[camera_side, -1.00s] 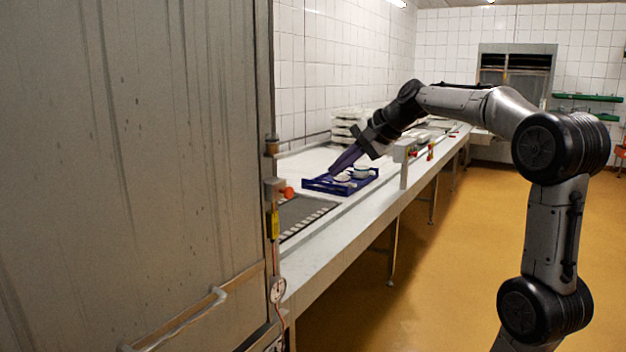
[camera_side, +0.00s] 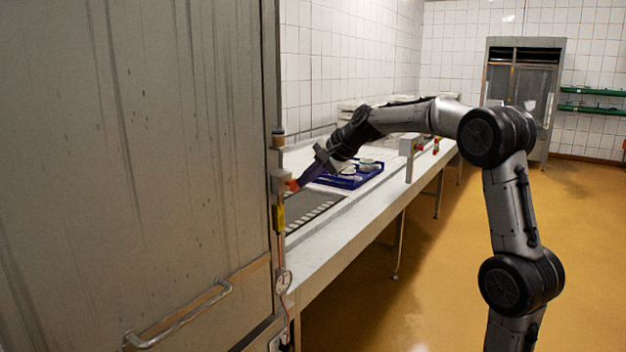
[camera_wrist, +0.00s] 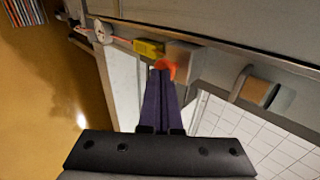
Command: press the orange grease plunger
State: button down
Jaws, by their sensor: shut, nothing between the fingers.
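The orange grease plunger (camera_side: 292,185) sticks out from a small metal block on the edge of the big steel cabinet. In the wrist view the plunger (camera_wrist: 166,68) shows just beyond my fingertips and is partly covered by them. My gripper (camera_side: 298,183) has its purple fingers shut with nothing between them. In the side view the tips are at the plunger's face. In the wrist view the fingers (camera_wrist: 161,75) point straight at it. I cannot tell for sure whether they touch it or how far it is pressed in.
A yellow block (camera_side: 279,218) and a round gauge (camera_side: 283,281) sit below the plunger. A brown-topped cylinder (camera_wrist: 258,92) is mounted beside it. A blue crate (camera_side: 343,182) with white moulds stands on the long table (camera_side: 330,250). The steel cabinet (camera_side: 130,150) fills the left.

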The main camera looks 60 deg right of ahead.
jog(key=shift+w, duration=1.1)
jog(key=s+f+v, duration=0.1)
jog(key=f+v, duration=0.1)
jog(key=v, duration=1.1)
jog(key=shift+s, duration=0.5)
jog(key=shift+a, duration=0.15)
